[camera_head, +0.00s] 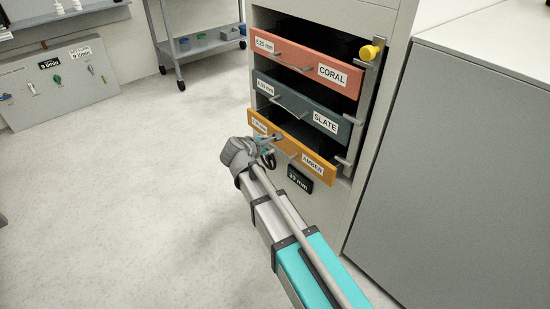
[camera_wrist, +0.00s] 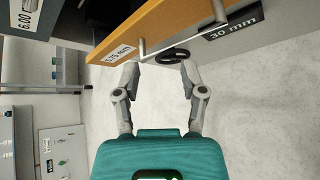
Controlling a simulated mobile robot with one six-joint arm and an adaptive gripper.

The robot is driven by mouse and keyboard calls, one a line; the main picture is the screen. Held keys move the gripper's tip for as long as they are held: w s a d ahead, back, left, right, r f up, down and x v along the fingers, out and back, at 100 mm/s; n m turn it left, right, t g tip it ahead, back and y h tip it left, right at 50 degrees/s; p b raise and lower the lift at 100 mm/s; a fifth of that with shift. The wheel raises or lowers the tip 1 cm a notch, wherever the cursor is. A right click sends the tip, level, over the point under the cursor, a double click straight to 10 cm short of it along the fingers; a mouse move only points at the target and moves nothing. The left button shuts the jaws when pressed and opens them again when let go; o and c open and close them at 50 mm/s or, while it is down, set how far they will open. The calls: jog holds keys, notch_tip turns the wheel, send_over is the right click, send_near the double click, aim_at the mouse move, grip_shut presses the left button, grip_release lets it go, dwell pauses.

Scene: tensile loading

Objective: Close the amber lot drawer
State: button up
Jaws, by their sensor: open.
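The amber drawer (camera_head: 318,170) is the lowest of three drawers in the cabinet. It stands pulled out, with a dark gap behind its orange front. In the wrist view its orange front (camera_wrist: 195,20) crosses the top, with a metal bar handle (camera_wrist: 190,38) and a "5.75 mm" label. My gripper (camera_head: 266,148) is at the left part of the amber front, near its handle. In the wrist view my gripper (camera_wrist: 160,66) is open, its two fingers apart below the handle, with nothing between them. Whether a fingertip touches the handle cannot be told.
The coral drawer (camera_head: 310,64) and slate drawer (camera_head: 300,98) above are also pulled out. A yellow knob (camera_head: 371,50) sits at the cabinet's upper right. A black "30 mm" plate (camera_head: 300,179) is below the amber drawer. Floor (camera_head: 120,210) to the left is clear.

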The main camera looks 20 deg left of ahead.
aim_at(275, 147)
jog(key=s+d+f+m+t+y+b, duration=0.3)
jog(key=s+f+m+t+y+b, duration=0.1)
jog(key=b, duration=0.7)
jog(key=shift+s+d+f+m+y, duration=0.2)
jog(key=shift+s+f+m+y, duration=0.5)
jog(key=shift+s+f+y, duration=0.4)
jog(key=shift+w+r, duration=0.1)
jog(key=shift+w, duration=0.25)
jog(key=b+x, duration=0.2)
jog(key=x, duration=1.1)
jog(key=shift+w+a+r, duration=0.1)
jog(key=shift+w, duration=0.2)
jog(key=shift+c, duration=0.2)
grip_shut()
